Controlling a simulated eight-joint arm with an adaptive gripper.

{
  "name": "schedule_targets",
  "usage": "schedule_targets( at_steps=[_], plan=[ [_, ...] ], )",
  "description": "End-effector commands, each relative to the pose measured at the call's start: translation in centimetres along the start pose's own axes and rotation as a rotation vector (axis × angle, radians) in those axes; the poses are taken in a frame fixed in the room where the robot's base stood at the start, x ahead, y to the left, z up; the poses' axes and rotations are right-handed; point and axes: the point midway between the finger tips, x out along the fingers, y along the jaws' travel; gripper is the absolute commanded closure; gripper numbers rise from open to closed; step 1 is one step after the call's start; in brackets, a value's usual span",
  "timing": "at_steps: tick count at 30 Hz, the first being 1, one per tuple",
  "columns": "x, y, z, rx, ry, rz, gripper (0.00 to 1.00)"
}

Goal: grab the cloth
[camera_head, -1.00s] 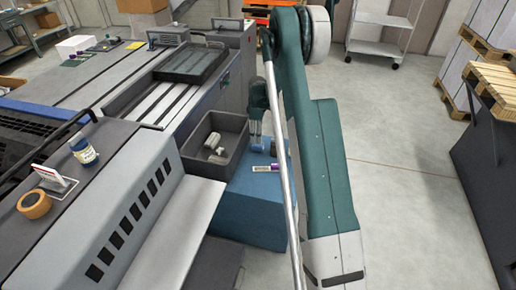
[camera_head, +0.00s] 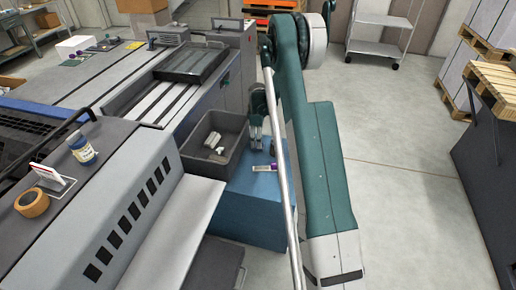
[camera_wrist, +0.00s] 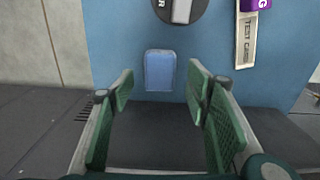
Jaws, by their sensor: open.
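The cloth looks like a small blue folded pad (camera_wrist: 160,70) with rounded corners, lying on a blue surface (camera_wrist: 115,45) in the wrist view. My gripper (camera_wrist: 160,86) is open, its green fingers to the left and right of the pad, with nothing held between them. Its fingertips are near the pad's lower edge in the picture; I cannot tell the height gap. In the head view my gripper (camera_head: 256,143) hangs over the blue block (camera_head: 245,205), beside the dark tray. The cloth is hard to make out there.
A dark tray (camera_head: 190,158) with small pale items stands left of my gripper. A test card (camera_wrist: 246,42) with a purple end lies to the right of the cloth. A dark round object (camera_wrist: 165,14) lies above it in the picture. The grey machine (camera_head: 150,190) stands to the left.

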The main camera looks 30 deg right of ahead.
Motion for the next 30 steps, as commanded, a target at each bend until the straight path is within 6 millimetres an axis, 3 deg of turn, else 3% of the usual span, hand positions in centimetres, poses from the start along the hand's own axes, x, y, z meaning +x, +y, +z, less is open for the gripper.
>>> schedule_targets(
  at_steps=[4,10,28,30],
  plan=[
    [2.1,0.0,0.1,0.000,0.000,0.000,0.52],
    [3.7,0.0,0.1,0.000,0.000,0.000,0.52],
    [3.9,0.0,0.1,0.000,0.000,0.000,0.52],
    [3.9,0.0,0.1,0.000,0.000,0.000,0.59]
  ],
)
